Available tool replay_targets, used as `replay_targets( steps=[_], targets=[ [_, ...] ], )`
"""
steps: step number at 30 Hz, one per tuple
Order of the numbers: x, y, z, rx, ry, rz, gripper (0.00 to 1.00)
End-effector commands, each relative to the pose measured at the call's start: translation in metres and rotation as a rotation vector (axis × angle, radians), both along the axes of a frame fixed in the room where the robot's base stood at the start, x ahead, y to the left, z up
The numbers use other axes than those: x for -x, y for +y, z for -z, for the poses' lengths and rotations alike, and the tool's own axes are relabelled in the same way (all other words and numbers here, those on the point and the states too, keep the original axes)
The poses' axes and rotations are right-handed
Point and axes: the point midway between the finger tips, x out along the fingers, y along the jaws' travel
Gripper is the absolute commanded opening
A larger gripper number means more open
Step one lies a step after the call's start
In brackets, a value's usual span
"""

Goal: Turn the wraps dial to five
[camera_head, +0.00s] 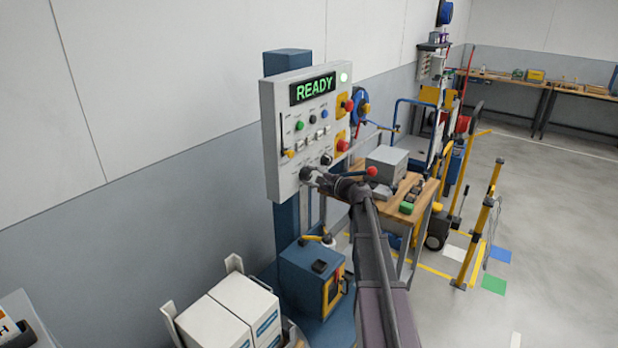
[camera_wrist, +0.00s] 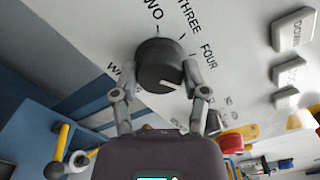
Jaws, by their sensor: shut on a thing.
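The wraps dial (camera_wrist: 160,62) is a round dark knob low on the light grey control panel (camera_head: 270,125). In the wrist view my gripper (camera_wrist: 162,82) has one finger on each side of the dial and is shut on it. A white pointer line on the dial slants to the lower right, toward the right finger. The labels TWO, THREE and FOUR run around the dial's top and right. A number five label cannot be made out. In the head view my gripper (camera_head: 320,178) reaches the panel's lower edge, and the panel's display (camera_head: 314,88) reads READY.
White buttons (camera_wrist: 291,72) lie right of the dial. Other coloured buttons and yellow-backed red switches (camera_head: 344,105) are on the panel. A blue cabinet (camera_head: 310,275) and white boxes (camera_head: 215,320) stand below. A wooden bench (camera_head: 395,205) is to the right; open floor lies beyond.

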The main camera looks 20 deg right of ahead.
Motion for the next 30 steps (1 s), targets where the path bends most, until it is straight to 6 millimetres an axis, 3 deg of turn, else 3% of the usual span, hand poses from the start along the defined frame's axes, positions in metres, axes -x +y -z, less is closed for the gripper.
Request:
replay_targets(
  steps=[13,14,17,30],
  targets=[
    [0.0016,0.002,0.0014,-0.007,0.01,-0.005,0.1],
    [0.0016,0.0021,0.0014,-0.007,0.01,-0.005,0.64],
    [0.0014,0.0019,0.0012,-0.007,0.009,-0.003,0.93],
    [0.0006,0.0005,0.0004,-0.009,0.008,-0.001,0.94]
  ],
)
